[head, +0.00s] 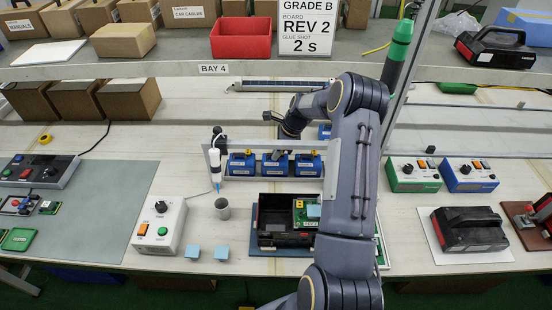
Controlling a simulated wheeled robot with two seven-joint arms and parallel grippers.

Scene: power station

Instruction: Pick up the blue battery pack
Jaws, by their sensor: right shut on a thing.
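Several blue battery packs stand on the bench under the shelf. Three are in a row in a pale rack: a left one (241,165), a middle one (275,167) and a right one (308,165). Another blue piece (324,132) shows behind, partly hidden by my arm. My right gripper (278,150) points down at the middle pack and is shut on it. Its fingertips are small and dark here, so the exact grip is hard to see. The middle pack looks level with its neighbours. My left gripper is not in view.
An open black case (270,236) with a green board (304,214) lies in front of the rack. The shelf edge (170,70) runs above. A grey mat (110,205) has bare room.

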